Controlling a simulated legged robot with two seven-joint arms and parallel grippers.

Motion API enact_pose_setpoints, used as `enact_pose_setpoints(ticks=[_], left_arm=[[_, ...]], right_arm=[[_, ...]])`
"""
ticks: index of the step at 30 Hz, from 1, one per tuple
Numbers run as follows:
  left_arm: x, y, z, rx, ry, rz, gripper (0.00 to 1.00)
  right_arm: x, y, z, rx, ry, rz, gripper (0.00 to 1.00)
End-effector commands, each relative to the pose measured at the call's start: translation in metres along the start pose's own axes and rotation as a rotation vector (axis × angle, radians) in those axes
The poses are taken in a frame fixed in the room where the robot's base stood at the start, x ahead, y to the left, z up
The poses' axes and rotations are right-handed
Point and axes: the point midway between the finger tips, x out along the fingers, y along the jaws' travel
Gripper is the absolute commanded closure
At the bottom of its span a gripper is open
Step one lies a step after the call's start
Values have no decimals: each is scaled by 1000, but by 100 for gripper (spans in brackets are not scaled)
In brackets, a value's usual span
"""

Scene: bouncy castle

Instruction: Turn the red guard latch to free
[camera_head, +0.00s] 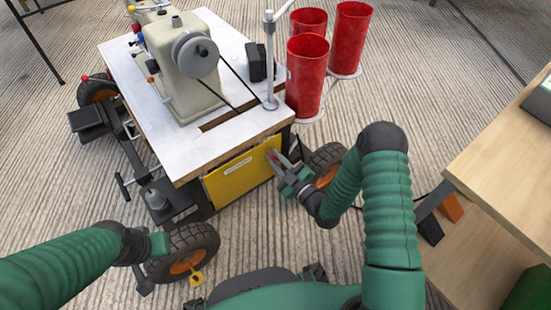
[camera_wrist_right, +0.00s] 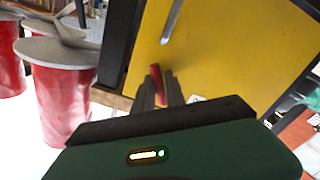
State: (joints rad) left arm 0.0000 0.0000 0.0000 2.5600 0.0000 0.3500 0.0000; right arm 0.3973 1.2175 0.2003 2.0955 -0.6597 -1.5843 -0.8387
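The red guard latch (camera_wrist_right: 156,80) is a small red lever on the yellow panel (camera_head: 235,181) at the front of the sewing-machine cart. In the head view only a little red shows at my right gripper (camera_head: 276,158). In the right wrist view the two fingers of my right gripper (camera_wrist_right: 159,92) stand close together on either side of the latch, with the red part between them. A grey metal bar (camera_wrist_right: 171,22) lies on the yellow panel above it. My left gripper (camera_head: 160,243) is at the lower left, above a cart wheel; its fingers cannot be made out.
The white cart top (camera_head: 240,125) carries a beige sewing machine (camera_head: 177,60) and a metal post (camera_head: 270,60). Red cylindrical containers (camera_head: 306,80) stand behind it at the right. A wooden table (camera_head: 505,150) is at the far right. Ribbed floor lies open at the left.

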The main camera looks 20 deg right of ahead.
Motion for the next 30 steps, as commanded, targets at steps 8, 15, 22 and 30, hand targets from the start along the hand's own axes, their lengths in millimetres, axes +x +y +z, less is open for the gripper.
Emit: enact_pose_setpoints(ticks=[8, 15, 22, 30], left_arm=[[0, 0, 0, 0, 0, 0, 100], [-2, 0, 0, 0, 0, 0, 100], [-12, 0, -3, 0, 0, 0, 100], [-32, 0, -8, 0, 0, 0, 100]], right_arm=[[0, -3, -1, 3, 3, -6, 100], [0, -3, -2, 18, 3, -9, 100], [0, -3, -4, 106, 2, -10, 100], [0, -3, -6, 320, 2, -12, 100]])
